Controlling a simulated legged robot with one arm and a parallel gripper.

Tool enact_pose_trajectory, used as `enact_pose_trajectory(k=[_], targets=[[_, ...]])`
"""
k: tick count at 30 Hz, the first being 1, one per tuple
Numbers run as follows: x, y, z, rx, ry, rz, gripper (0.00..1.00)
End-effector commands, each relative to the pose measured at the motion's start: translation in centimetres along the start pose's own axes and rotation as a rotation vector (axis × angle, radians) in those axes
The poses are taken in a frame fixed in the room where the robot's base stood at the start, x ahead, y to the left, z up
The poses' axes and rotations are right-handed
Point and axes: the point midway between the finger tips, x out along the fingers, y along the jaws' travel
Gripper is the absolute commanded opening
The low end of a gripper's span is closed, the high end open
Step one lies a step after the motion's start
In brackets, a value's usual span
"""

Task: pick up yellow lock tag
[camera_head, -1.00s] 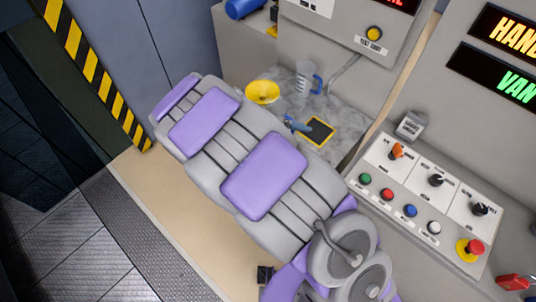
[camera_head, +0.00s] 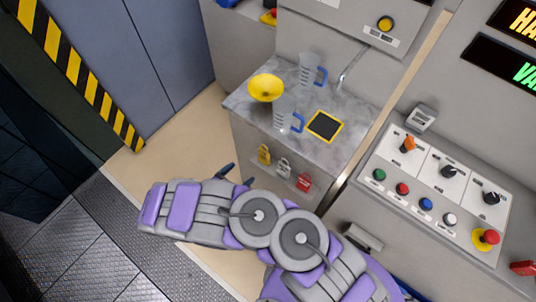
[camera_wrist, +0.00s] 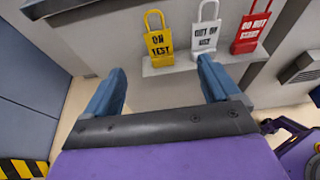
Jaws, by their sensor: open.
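The yellow lock tag (camera_head: 264,155) hangs at the left of a row of tags on the front of the grey cabinet, below the marble counter. In the wrist view the yellow tag (camera_wrist: 160,45) shows dark lettering and a shackle on top, upright on a small ledge. My gripper (camera_wrist: 162,82) is open and empty, its two blue fingers apart below the tags. The yellow tag lies ahead, between the fingers in the picture, and does not touch them. In the head view my gripper (camera_head: 236,173) is partly hidden by my arm.
A white tag (camera_wrist: 205,37) and a red tag (camera_wrist: 250,33) stand right of the yellow one. The counter (camera_head: 245,105) holds a yellow funnel (camera_head: 266,88), two clear jugs and a dark pad (camera_head: 325,126). A button panel (camera_head: 430,190) is at the right.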

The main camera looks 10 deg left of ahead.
Motion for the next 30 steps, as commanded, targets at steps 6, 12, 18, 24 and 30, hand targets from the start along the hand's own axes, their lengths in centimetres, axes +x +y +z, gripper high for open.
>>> enact_pose_trajectory(k=[6,12,18,24,30], targets=[[1.9,-0.1,-0.7,-0.012,0.005,0.010,0.89],[5.9,0.2,-1.0,-0.014,0.004,0.007,0.89],[9.6,0.4,-1.0,-0.015,0.002,0.006,0.89],[11.6,0.4,-0.8,-0.013,0.002,0.008,0.89],[12.7,0.6,-0.9,-0.012,0.003,0.010,0.89]])
